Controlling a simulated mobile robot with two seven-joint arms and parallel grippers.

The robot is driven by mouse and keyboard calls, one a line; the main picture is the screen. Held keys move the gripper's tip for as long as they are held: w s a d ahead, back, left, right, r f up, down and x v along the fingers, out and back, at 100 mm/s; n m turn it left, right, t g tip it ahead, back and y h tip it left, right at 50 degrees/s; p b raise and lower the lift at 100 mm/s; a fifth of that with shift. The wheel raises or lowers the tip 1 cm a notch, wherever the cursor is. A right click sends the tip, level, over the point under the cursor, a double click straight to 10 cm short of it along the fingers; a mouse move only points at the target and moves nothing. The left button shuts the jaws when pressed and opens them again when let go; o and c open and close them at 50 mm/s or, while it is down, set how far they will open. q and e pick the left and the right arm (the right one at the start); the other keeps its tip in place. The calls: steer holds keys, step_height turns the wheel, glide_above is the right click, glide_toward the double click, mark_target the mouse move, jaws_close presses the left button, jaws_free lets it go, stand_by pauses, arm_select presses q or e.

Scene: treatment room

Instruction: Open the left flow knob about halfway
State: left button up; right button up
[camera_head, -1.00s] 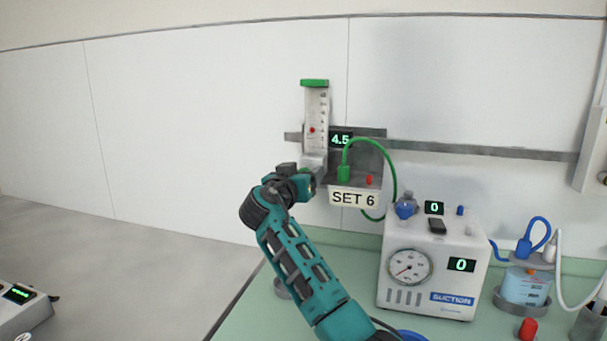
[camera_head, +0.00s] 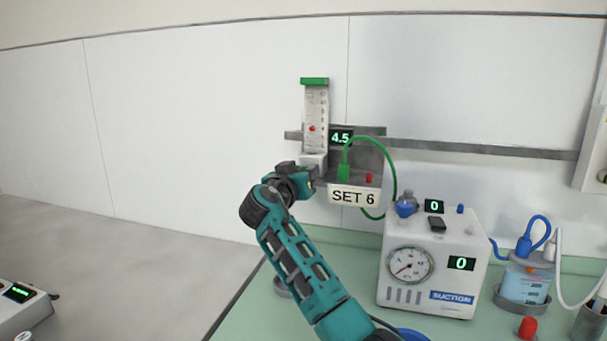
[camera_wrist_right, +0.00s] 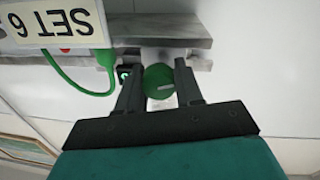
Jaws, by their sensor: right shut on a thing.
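The flow knob (camera_wrist_right: 159,82) is a round green knob with a pale line across its face, seen in the right wrist view. My right gripper (camera_wrist_right: 159,73) is shut on it, one finger on each side. In the head view the flowmeter tube (camera_head: 316,115) stands upright on the wall rail, with a green cap and a red float partway up. My right gripper (camera_head: 312,177) is at its base and hides the knob there. A display (camera_head: 340,138) beside the tube reads 4.5. My left gripper is not in view.
A "SET 6" label (camera_head: 353,197) sits right of my gripper, with a green hose (camera_head: 393,170) looping beside it. A suction unit (camera_head: 433,262) reading 0 stands on the green counter (camera_head: 250,318). The wall left of the flowmeter is clear.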

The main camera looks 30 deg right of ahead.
steer(key=n, duration=0.5)
steer(key=shift+f, duration=0.1)
steer(key=o, duration=1)
steer(key=shift+o, duration=0.2)
